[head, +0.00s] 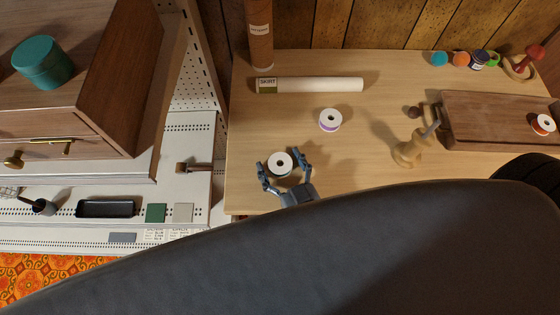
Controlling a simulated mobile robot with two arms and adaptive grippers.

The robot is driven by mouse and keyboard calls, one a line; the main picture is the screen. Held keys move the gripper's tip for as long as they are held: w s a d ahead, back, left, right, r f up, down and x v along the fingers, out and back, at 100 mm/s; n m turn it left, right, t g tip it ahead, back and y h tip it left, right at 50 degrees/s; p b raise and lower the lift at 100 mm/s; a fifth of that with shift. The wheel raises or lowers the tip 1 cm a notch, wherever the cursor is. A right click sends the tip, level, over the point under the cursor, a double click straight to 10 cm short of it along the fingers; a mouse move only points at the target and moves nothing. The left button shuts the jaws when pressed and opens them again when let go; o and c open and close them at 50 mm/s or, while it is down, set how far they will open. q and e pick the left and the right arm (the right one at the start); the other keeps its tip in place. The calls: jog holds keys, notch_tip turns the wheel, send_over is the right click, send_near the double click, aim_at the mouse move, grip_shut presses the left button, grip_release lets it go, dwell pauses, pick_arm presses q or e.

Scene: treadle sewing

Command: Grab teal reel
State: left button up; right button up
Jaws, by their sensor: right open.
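A reel with a white top and dark teal thread at its rim (280,163) stands upright on the wooden table near the front left edge. My right gripper (282,161) is open, with one finger on each side of this reel. I cannot tell whether the fingers touch it. Another white-topped reel with purple thread (330,120) stands farther back to the right. My left gripper is not in view.
A cream paper roll (315,85) lies behind the reels. A wooden tray (490,132) with an orange reel (543,125) and a light wooden tool (408,153) are at right. A wooden cabinet (125,75) stands left. Clear table surrounds the purple reel.

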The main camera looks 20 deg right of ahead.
jog(key=c, duration=1.1)
jog(key=shift+r, duration=0.1)
